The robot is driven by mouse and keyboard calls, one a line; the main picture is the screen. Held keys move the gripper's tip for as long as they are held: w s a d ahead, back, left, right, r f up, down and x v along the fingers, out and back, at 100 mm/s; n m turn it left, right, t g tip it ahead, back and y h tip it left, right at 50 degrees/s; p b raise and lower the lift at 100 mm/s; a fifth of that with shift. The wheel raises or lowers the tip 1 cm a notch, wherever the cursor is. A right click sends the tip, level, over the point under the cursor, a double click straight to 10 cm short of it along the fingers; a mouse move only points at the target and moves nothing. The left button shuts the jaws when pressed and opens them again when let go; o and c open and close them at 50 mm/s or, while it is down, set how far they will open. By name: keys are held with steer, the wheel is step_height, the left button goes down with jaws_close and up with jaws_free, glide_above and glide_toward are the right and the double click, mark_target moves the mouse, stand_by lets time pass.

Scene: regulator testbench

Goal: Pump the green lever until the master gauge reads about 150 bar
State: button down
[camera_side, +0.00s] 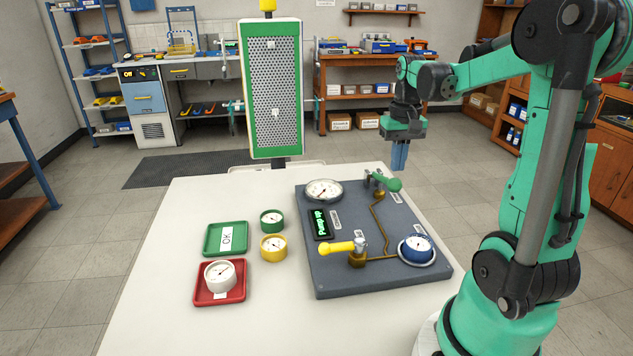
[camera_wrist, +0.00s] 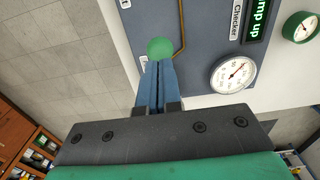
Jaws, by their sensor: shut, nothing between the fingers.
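The green lever (camera_side: 386,182) stands at the back right of the grey testbench plate (camera_side: 335,275). Its round green knob (camera_wrist: 160,48) shows in the wrist view just beyond my fingertips. The master gauge (camera_side: 324,191), large and white-faced, sits at the plate's back left; it also shows in the wrist view (camera_wrist: 233,75), its reading too small to tell. My gripper (camera_side: 399,155) is shut and empty, pointing down above and behind the lever. In the wrist view its blue fingers (camera_wrist: 159,88) are together; I cannot tell whether they touch the knob. The display (camera_wrist: 262,15) shows "mp up", partly cut off.
A blue gauge (camera_side: 418,248) and a yellow lever (camera_side: 342,247) are on the plate's front part. Loose green (camera_side: 271,219) and yellow (camera_side: 273,246) gauges stand left of it. A green tray (camera_side: 212,240) is empty but for an OK label; a red tray (camera_side: 207,296) holds a white gauge.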

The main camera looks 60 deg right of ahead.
mark_target(394, 187)
stand_by(0.3)
steer(key=shift+f, duration=3.15)
stand_by(1.0)
steer(key=shift+r, duration=3.15)
steer(key=shift+f, duration=0.1)
steer(key=shift+f, duration=1.3)
steer(key=shift+r, duration=1.4)
